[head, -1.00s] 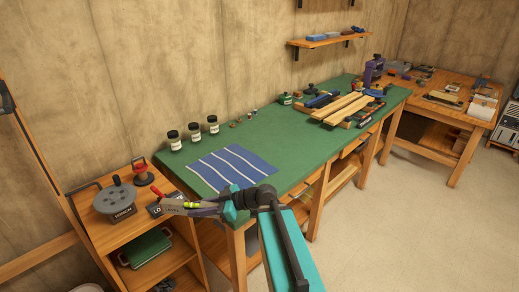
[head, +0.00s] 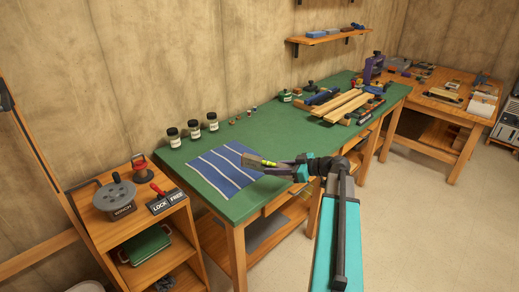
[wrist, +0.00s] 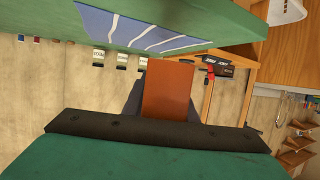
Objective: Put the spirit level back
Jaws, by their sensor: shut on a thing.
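My gripper (head: 290,168) is shut on the spirit level (head: 256,160), a short bar with a bright yellow-green vial. It juts out to the left of the jaws in the head view, in front of the blue striped cloth (head: 222,170). In the wrist view an orange-brown block face (wrist: 168,90), seemingly the level, fills the middle between the dark fingers. The jaws hide part of the level. I cannot tell its height over the bench.
The green bench (head: 255,135) carries jars (head: 193,131) at the back and wooden boards (head: 345,104) farther right. A wooden cart (head: 135,225) at left holds a reel (head: 114,196) and a LOCK/FREE sign (head: 166,201). A shelf (head: 325,38) hangs on the wall.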

